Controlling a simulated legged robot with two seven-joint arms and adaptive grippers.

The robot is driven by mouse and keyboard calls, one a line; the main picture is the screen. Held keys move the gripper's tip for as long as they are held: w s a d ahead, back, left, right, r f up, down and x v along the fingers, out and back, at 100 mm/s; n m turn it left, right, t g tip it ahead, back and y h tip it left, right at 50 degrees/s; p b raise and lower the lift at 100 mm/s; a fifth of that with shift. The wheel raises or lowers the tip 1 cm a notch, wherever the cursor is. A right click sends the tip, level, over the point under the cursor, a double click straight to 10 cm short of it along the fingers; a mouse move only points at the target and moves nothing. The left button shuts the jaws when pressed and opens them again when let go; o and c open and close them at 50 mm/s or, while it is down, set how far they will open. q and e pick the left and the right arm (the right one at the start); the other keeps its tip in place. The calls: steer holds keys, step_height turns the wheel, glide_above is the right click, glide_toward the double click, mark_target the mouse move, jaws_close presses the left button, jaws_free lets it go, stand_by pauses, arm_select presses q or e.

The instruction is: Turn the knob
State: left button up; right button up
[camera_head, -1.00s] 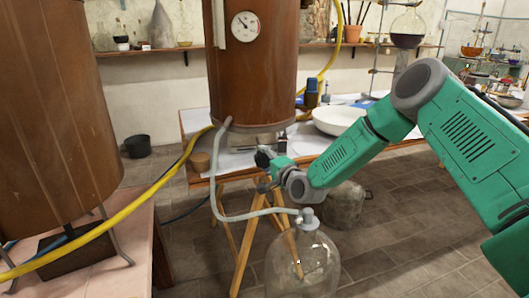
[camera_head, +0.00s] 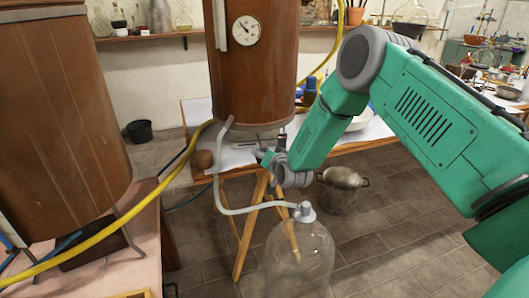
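A brown copper-coloured tank (camera_head: 252,75) with a round dial gauge (camera_head: 246,30) stands over a small metal burner or stand (camera_head: 250,137) on a table. I cannot make out a knob clearly; it may be hidden by my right gripper or too small to see. My green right arm comes in from the right. My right gripper (camera_head: 267,158) is small and partly hidden by its own wrist, at the table's front edge just below the tank's base. Whether it touches anything, or is open or shut, I cannot tell. My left gripper is not in view.
A grey hose (camera_head: 222,190) runs from the tank down to a large glass bottle (camera_head: 300,258). A yellow hose (camera_head: 118,227) crosses at left by a second brown tank (camera_head: 60,120). A metal pot (camera_head: 341,188) stands on the floor behind the arm. Wooden trestle legs (camera_head: 250,230) stand below.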

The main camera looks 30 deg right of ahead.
steer(key=shift+s+a+f+n+g, duration=0.15)
steer(key=shift+s+f+n+g, duration=0.05)
steer(key=shift+f+n+g, duration=0.2)
steer(key=shift+p, duration=0.35)
steer(key=o, duration=1.2)
steer(key=shift+f, duration=0.1)
steer(key=shift+w, duration=0.2)
steer(key=shift+s+r, duration=0.15)
steer(key=shift+r, duration=0.15)
steer(key=v, duration=1.1)
steer(key=shift+s+a+f, duration=0.1)
steer(key=shift+s+f, duration=0.05)
steer(key=shift+s, duration=0.15)
